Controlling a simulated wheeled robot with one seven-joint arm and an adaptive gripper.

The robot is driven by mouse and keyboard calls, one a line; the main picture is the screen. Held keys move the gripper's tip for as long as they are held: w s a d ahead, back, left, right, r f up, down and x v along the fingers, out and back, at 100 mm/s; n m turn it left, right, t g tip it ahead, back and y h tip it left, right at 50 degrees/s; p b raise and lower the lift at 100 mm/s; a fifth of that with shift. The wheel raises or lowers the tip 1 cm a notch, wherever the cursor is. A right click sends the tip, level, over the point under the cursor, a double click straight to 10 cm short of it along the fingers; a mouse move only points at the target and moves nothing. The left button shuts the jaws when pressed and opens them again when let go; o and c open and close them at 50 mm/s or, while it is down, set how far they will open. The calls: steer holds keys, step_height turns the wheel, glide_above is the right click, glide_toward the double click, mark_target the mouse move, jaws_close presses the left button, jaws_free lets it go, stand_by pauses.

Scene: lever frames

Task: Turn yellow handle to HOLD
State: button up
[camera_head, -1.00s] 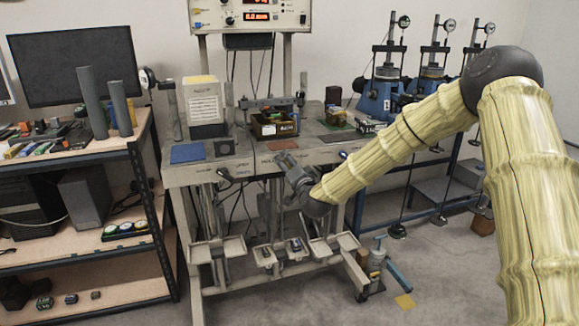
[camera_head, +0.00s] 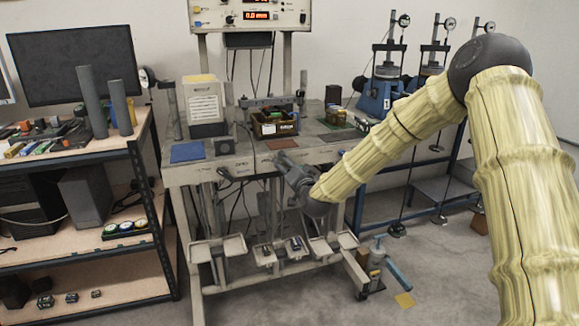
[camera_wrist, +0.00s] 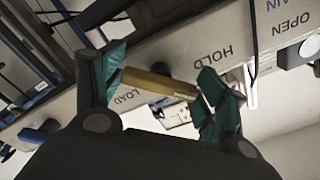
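The yellow handle (camera_wrist: 160,83) shows in the wrist view on the front edge of the bench, close to the printed words LOAD (camera_wrist: 127,97) and HOLD (camera_wrist: 212,52). It lies lengthwise across the gap between the fingers of my gripper (camera_wrist: 163,88). The fingers have teal pads and stand wide apart, one near each end of the handle; I cannot tell whether either touches it. In the head view my gripper (camera_head: 284,164) is at the bench's front edge, and the yellow handle is hidden there.
The bench (camera_head: 205,173) carries a white box (camera_head: 206,108) and a bin of parts (camera_head: 272,125). Small trays (camera_head: 232,246) hang below. A shelf rack (camera_head: 75,160) stands left.

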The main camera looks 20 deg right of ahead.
steer(key=shift+o, duration=1)
steer(key=s, duration=1.2)
steer(key=shift+d, duration=0.25)
